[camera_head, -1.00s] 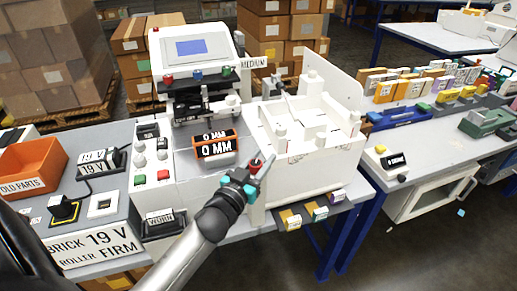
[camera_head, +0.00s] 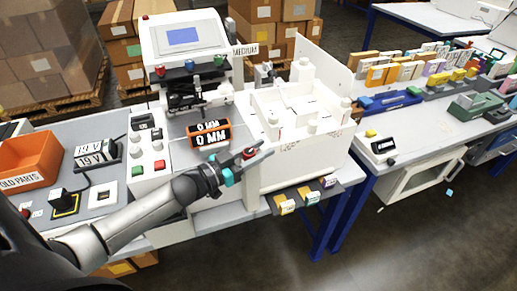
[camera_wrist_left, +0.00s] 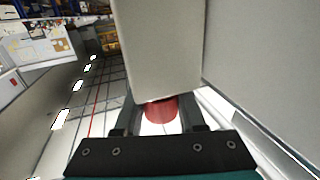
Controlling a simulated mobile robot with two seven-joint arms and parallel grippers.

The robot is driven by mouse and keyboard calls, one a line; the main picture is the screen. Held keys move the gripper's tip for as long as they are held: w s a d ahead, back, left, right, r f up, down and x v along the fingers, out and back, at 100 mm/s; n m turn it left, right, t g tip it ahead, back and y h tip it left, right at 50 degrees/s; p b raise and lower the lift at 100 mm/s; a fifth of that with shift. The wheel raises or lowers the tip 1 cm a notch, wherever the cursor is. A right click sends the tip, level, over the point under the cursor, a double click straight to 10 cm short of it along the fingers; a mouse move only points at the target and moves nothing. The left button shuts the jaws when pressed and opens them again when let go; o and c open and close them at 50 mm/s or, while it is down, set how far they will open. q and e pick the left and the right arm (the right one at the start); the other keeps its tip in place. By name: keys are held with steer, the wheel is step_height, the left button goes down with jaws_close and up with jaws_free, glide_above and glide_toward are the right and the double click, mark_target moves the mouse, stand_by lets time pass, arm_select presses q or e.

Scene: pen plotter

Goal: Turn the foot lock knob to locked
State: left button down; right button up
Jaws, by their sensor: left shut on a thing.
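The red knob (camera_head: 249,152) sits by the near left corner of the white walled box on the bench. It also shows in the left wrist view (camera_wrist_left: 160,110), just below a large pale block. My left gripper (camera_head: 254,157), with teal finger bases and grey fingers, is shut on the red knob, one finger to each side. The fingers point to the right in the head view. No lock marking or pointer on the knob can be made out, so its setting cannot be read. My right gripper is not in view.
The white walled box (camera_head: 305,160) stands right beside the left gripper. A black and orange "0 MM" display (camera_head: 208,135) is behind it. A button panel (camera_head: 150,150) and an orange bin (camera_head: 28,160) are to the left. Small coloured boxes (camera_head: 304,193) sit below the white box.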

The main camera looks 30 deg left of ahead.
arm_select(q)
steer(key=shift+r, duration=0.15)
steer(key=c, duration=0.5)
jaws_free()
steer(key=p+v, duration=0.1)
steer(key=v, duration=1.4)
steer(key=shift+s, duration=0.1)
